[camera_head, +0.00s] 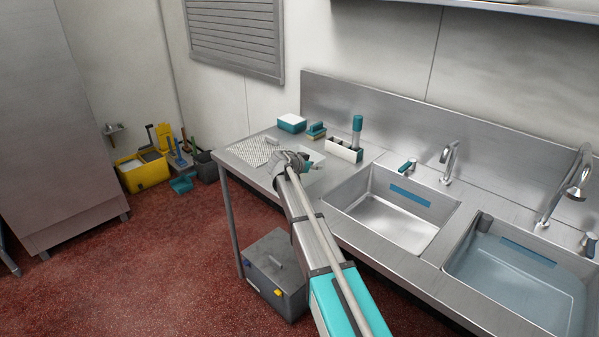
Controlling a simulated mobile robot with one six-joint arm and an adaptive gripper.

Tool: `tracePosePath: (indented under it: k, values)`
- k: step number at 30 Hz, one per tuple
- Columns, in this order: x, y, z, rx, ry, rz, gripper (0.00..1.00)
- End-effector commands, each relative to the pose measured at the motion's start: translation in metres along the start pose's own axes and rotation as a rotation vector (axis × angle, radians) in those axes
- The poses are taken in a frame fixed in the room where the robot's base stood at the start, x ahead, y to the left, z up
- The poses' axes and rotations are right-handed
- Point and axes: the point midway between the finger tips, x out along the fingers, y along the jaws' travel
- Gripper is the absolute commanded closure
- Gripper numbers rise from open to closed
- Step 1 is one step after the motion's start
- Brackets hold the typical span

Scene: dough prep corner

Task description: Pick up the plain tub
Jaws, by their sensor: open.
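A patterned mat (249,153) lies left of my gripper. Two sinks are at right. A grey toolbox (272,268) sits below the counter.

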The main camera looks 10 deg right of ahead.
Motion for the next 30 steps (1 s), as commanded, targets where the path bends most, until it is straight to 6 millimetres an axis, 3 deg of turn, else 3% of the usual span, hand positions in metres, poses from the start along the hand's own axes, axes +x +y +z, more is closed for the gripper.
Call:
tracePosePath:
  k: [10,18,30]
  values:
    - [-0.0005,-0.0001,0.0001,0.000,0.000,0.000,0.54]
    - [-0.0008,-0.0005,0.0003,-0.001,0.000,-0.001,1.00]
    - [-0.0008,-0.0005,0.0001,0.000,0.000,-0.001,1.00]
